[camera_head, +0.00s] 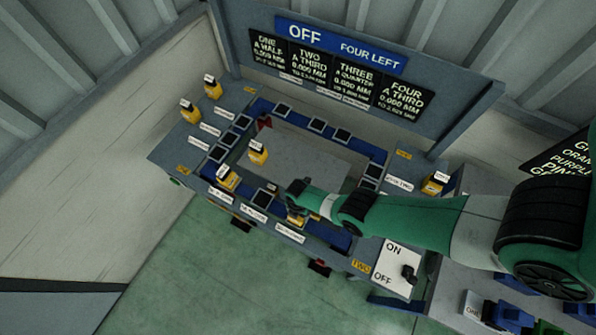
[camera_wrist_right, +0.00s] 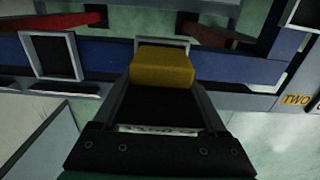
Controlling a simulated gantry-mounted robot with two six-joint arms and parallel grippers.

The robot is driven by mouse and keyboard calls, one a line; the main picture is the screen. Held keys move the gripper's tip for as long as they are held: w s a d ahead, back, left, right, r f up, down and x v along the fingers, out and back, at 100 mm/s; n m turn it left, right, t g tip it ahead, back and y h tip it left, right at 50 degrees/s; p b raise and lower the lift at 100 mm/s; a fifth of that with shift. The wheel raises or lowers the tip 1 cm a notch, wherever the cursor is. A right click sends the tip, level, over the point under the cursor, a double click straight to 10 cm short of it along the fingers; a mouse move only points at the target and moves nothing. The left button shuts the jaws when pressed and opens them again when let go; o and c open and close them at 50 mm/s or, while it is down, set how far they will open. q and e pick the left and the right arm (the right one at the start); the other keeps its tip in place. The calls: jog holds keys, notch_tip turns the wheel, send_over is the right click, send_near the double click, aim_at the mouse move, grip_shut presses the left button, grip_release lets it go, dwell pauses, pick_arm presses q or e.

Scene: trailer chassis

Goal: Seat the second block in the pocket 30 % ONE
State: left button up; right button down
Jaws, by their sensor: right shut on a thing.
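My right gripper (camera_head: 297,212) reaches in from the right in the head view, over the near blue rail. It is shut on a yellow block (camera_wrist_right: 162,68), which sits between its fingers in the wrist view. The same yellow block (camera_head: 294,221) shows partly beneath the gripper in the head view. A light-framed pocket (camera_wrist_right: 185,44) on the blue rail lies just beyond the block and is mostly hidden by it; I cannot tell whether they touch. Another framed pocket (camera_wrist_right: 50,55) is empty to the left. Pocket labels are too small to read. My left gripper is not in view.
Several other yellow blocks stand around the chassis: far left (camera_head: 213,88), left (camera_head: 190,110), near rail (camera_head: 227,179), inside (camera_head: 258,152) and right (camera_head: 434,184). A board (camera_head: 340,50) reads OFF, FOUR LEFT. An ON/OFF switch (camera_head: 408,272) stands below my right arm.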

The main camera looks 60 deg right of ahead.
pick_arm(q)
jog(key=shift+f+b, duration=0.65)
pick_arm(e)
jog(key=shift+w+f, duration=0.1)
jog(key=shift+f, duration=0.55)
grip_release()
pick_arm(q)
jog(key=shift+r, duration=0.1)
